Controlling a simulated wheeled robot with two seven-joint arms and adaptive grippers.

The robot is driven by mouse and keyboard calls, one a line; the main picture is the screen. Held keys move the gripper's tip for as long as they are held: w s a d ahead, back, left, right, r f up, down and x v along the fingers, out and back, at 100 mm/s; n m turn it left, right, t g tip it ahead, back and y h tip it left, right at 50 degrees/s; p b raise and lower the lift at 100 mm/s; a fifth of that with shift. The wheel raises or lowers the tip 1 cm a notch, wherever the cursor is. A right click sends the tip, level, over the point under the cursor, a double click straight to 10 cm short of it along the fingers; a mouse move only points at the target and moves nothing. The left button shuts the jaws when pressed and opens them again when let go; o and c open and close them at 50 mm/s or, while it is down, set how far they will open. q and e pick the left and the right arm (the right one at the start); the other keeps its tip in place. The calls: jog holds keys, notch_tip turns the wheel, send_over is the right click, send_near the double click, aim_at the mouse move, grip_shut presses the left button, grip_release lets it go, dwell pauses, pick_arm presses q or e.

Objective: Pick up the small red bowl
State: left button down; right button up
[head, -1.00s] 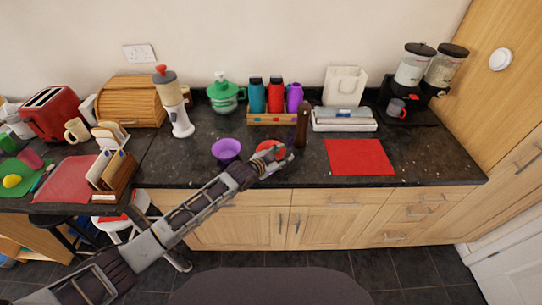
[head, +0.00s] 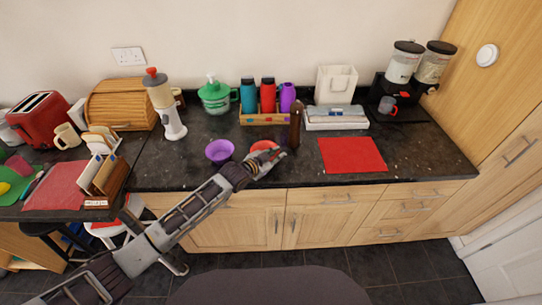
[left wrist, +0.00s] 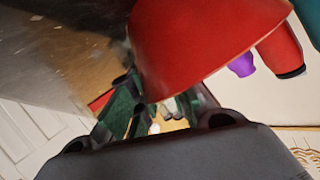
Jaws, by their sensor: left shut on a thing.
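The small red bowl (head: 264,146) is at the front part of the dark counter, just right of a purple bowl (head: 219,151). My left gripper (head: 268,158) reaches in from the left and is shut on the near side of the red bowl. The gripper hides part of the bowl. In the left wrist view the red bowl (left wrist: 195,40) fills the upper middle, right at the fingers (left wrist: 150,112). I cannot tell whether the bowl is clear of the counter. My right gripper is not in view.
A dark brown pepper mill (head: 295,125) stands close behind and right of the bowl. A red mat (head: 352,155) lies further right. A wooden rack (head: 263,119) with bottles stands behind. The counter between bowl and mat is clear.

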pick_arm(q)
notch_tip(320, 180, up, 10)
jog(key=b, duration=0.1)
dwell(0.5)
dwell(0.4)
dwell(0.4)
